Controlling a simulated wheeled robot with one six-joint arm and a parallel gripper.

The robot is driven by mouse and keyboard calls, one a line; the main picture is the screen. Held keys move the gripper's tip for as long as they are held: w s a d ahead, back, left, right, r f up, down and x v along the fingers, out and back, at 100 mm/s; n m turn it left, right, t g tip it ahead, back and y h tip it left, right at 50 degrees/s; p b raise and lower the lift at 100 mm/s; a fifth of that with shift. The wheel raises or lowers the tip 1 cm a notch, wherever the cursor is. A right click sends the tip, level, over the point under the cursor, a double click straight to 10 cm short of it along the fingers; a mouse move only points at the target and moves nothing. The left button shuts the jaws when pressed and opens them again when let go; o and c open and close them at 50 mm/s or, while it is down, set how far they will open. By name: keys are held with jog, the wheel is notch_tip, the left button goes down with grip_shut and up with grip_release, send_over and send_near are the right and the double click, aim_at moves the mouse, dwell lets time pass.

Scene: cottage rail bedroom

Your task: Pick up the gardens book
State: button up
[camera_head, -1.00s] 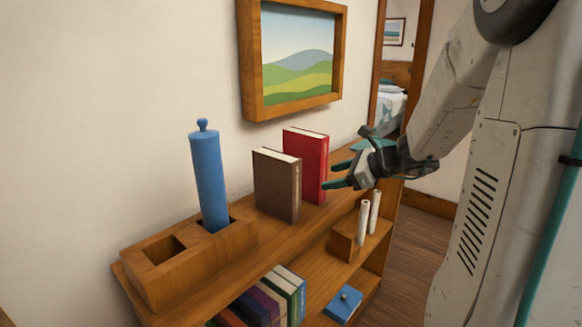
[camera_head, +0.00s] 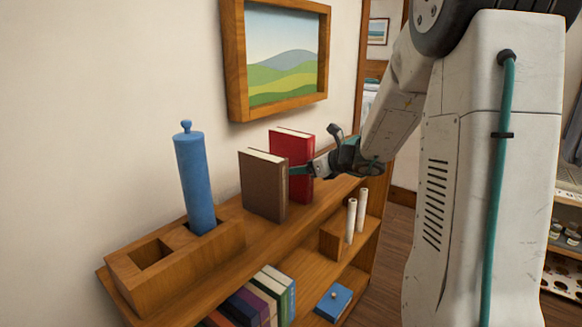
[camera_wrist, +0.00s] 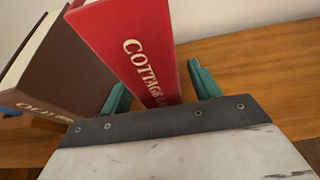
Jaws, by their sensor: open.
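The red book (camera_head: 291,155) stands upright on the top shelf, and its spine reads "COTTAGE GA..." in the wrist view (camera_wrist: 128,42), the rest of the title being hidden. My gripper (camera_head: 312,168) is open at its spine side. In the wrist view, my gripper's (camera_wrist: 157,82) two teal fingers lie on either side of the red book, the left one in the gap beside the brown book. I cannot tell whether either finger touches the cover. The brown book (camera_head: 263,185) stands upright to the left, its title partly readable in the wrist view (camera_wrist: 62,70).
A blue cylinder (camera_head: 195,185) stands in a wooden two-hole holder (camera_head: 150,285) at the shelf's left end. Two white candles (camera_head: 356,217) and a blue book (camera_head: 333,302) are lower down. A framed picture (camera_head: 235,65) hangs above. The top shelf right of the red book looks clear.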

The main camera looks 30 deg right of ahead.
jog(key=c, duration=1.3)
jog(key=shift+r, duration=0.1)
jog(key=shift+r, duration=0.15)
